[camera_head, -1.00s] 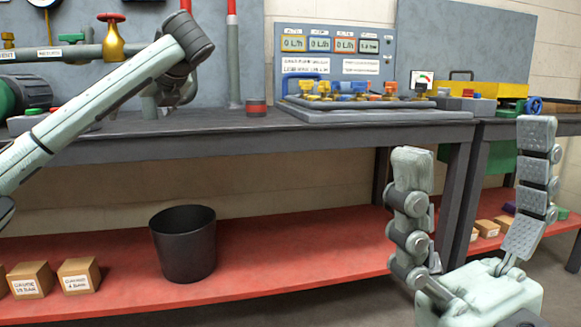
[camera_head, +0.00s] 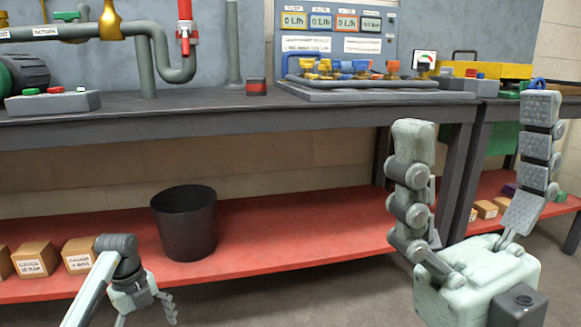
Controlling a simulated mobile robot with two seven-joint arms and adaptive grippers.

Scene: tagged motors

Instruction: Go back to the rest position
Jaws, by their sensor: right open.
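My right gripper (camera_head: 476,120) stands at the right with its two jointed fingers pointing up and spread wide apart, empty. It is in front of the bench, in open air. My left gripper (camera_head: 146,312) is at the bottom left, low in front of the red shelf, pointing down. Its fingers are spread apart with nothing seen between them; their lower ends are partly cut off by the picture's edge.
The dark workbench (camera_head: 330,112) carries a gauge panel (camera_head: 338,40), pipes and a button box (camera_head: 53,103). Below, the red shelf (camera_head: 300,235) holds a black bin (camera_head: 185,225) and several labelled boxes (camera_head: 80,256). The floor in front is clear.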

